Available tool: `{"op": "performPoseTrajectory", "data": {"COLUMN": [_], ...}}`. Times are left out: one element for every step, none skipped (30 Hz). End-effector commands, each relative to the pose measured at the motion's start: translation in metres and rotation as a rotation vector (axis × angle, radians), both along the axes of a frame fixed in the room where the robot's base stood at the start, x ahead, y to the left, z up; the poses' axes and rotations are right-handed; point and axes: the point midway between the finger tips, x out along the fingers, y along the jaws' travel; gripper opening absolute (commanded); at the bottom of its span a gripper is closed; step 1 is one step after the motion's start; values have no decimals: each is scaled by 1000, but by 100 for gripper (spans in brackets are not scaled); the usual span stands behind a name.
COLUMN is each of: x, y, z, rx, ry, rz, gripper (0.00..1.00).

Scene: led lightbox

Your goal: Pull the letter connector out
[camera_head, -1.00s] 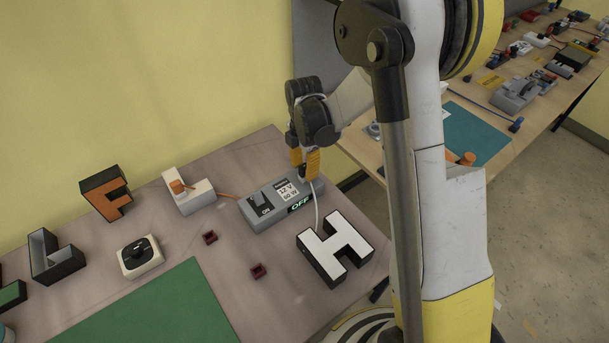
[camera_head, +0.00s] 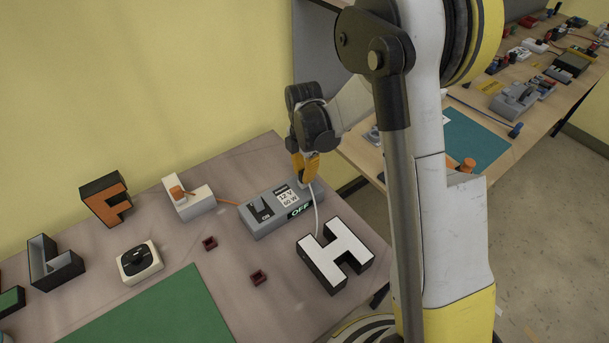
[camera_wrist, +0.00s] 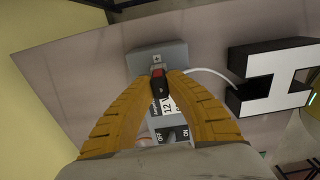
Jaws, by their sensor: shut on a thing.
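My gripper (camera_head: 307,172) has yellow fingers and is at the right end of the grey power supply box (camera_head: 262,220). In the wrist view the fingertips (camera_wrist: 160,82) are closed on a small black and red connector (camera_wrist: 159,86) at the supply's end, marked with a plus. Whether the connector is still seated cannot be told. A white cable (camera_head: 317,213) runs from there to the white-faced letter H (camera_head: 337,251) with black sides.
A white block with an orange plug (camera_head: 188,201) joins the supply by an orange cord.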

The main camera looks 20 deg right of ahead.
Motion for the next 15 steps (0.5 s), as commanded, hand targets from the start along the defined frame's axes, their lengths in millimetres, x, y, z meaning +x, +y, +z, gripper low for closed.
{"op": "performPoseTrajectory", "data": {"x": [0, 0, 0, 0, 0, 0, 0, 0, 0, 0, 0, 0, 0, 0, 0], "y": [0, 0, 0, 0, 0, 0, 0, 0, 0, 0, 0, 0, 0, 0, 0], "z": [0, 1, 2, 3, 4, 6, 8, 10, 12, 14, 16, 18, 19, 21, 23], "rx": [0, 0, 0, 0, 0, 0, 0, 0, 0, 0, 0, 0, 0, 0, 0], "ry": [0, 0, 0, 0, 0, 0, 0, 0, 0, 0, 0, 0, 0, 0, 0], "rz": [0, 0, 0, 0, 0, 0, 0, 0, 0, 0, 0, 0, 0, 0, 0], "gripper": [0, 0, 0, 0, 0, 0, 0, 0, 0, 0, 0, 0, 0, 0, 0]}}
